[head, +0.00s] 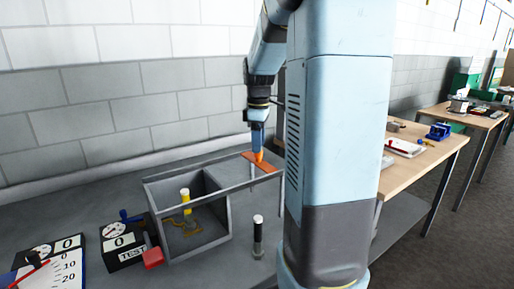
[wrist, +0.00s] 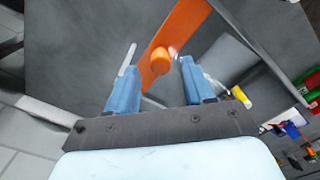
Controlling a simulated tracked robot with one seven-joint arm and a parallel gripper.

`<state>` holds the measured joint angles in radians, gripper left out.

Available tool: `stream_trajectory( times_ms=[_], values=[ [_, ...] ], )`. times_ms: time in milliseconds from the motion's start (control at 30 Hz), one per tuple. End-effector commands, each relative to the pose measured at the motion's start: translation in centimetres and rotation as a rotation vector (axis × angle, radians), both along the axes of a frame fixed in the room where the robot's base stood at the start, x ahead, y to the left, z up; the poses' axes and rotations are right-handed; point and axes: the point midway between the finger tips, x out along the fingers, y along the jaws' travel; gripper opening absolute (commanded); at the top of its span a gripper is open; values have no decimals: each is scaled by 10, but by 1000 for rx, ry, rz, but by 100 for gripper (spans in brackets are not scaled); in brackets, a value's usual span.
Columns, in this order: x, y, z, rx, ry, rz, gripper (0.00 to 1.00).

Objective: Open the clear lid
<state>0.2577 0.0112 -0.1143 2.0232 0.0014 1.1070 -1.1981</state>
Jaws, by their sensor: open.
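The clear lid (head: 225,188) shows in the head view as a see-through pane in a thin grey frame. It starts at the left top edge of a grey open-topped box (head: 200,247) and reaches out past the box's right side; I cannot tell whether it is tilted up. An orange strip (head: 267,164) with a round orange knob crosses its right end. The strip (wrist: 182,32) and knob (wrist: 160,61) also show in the wrist view. My gripper (wrist: 159,66) is open, its blue fingers to either side of the knob; contact is unclear. In the head view my gripper (head: 257,139) is over the strip.
A yellow-topped post (head: 185,197) stands inside the box. A white-topped black post (head: 258,236) stands to its right. A dial tester (head: 123,240) and a red lever (head: 152,257) are at left. A wall stands behind the bench; wooden tables (head: 430,158) are at right.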

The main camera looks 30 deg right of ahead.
Motion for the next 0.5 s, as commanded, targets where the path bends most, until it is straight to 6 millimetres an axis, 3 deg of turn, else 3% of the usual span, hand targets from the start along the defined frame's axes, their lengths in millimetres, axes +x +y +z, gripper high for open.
stream_trajectory(
  times_ms=[300, 500],
  values=[
    [1, 1, 64, -1, -4, 1, 52],
    [1, 1, 96, -1, -3, 2, 52]
  ],
)
